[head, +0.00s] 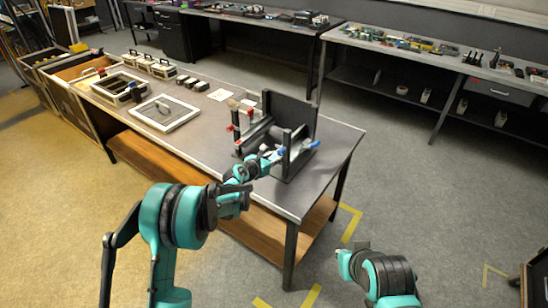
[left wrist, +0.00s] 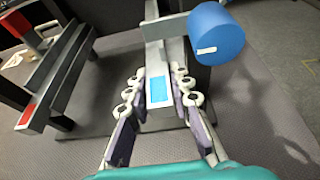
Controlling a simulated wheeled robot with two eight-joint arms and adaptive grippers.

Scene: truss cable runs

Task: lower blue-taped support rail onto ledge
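The support rail (left wrist: 157,70) is a grey bar with a blue tape patch (left wrist: 159,89) near its close end, in the left wrist view. My left gripper (left wrist: 158,80) has its fingers on both sides of the rail, and their pads appear to rest against it. In the head view my left gripper (head: 272,160) is at the front of the dark fixture (head: 290,108) on the table; the rail is mostly hidden there. Which part is the ledge, and whether the rail touches it, I cannot tell.
A blue cylinder (left wrist: 217,35) sits just right of the rail. A grey rail with red ends (left wrist: 55,75) is to the left. A white-framed panel (head: 163,113) and several small boxes are on the table's left part. Floor is clear to the table's right.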

